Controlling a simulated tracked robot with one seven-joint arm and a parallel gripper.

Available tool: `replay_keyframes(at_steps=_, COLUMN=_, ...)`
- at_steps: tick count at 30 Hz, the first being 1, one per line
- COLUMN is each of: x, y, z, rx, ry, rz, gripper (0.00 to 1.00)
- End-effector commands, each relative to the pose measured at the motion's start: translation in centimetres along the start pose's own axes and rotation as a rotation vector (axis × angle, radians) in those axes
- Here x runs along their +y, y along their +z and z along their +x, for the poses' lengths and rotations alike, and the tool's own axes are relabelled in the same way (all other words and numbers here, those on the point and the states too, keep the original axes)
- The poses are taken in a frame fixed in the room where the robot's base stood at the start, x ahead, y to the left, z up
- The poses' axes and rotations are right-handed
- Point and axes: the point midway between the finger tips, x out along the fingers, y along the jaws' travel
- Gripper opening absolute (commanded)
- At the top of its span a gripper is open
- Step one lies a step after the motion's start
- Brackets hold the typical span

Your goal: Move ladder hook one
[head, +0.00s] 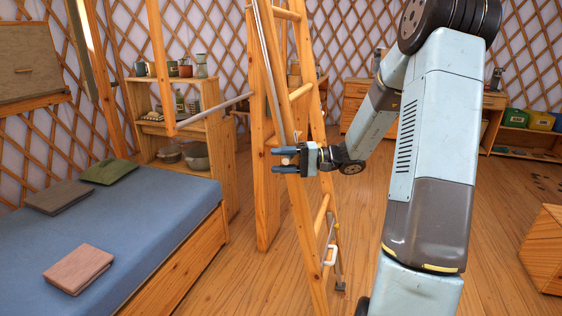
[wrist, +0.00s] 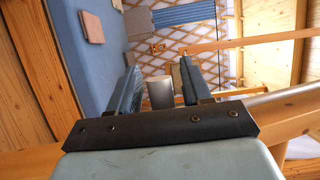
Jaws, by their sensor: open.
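The wooden ladder (head: 306,215) leans upright in the middle of the head view. My gripper (head: 277,161) is at its left rail at mid height, with its two blue-grey fingers apart, pointing left. A small pale piece (head: 287,161) shows between the fingers. In the wrist view a grey, flat-ended piece (wrist: 160,92) stands between the open fingers of my gripper (wrist: 160,76), with gaps at both sides. A thin grey rod (head: 270,80) runs down along the ladder rail. A white hook-like part (head: 330,255) is low on the ladder. I cannot tell which piece is ladder hook one.
A wooden shelf (head: 225,165) with jars stands behind the ladder. A wooden box (head: 543,250) is at the right edge. Floor (head: 500,220) is clear right of my arm.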

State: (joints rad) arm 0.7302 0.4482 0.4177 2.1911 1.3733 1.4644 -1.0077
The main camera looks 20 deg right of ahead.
Motion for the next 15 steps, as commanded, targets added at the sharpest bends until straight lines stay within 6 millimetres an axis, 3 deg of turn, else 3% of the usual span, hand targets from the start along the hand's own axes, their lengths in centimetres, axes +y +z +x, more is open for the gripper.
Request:
replay_keyframes(at_steps=6, x=0.00, y=0.00, z=0.01, rx=0.000, ry=0.000, rz=0.000, gripper=0.47)
replay_keyframes(at_steps=15, x=0.01, y=0.01, z=0.00, rx=0.000, ry=0.000, rz=0.000, gripper=0.18)
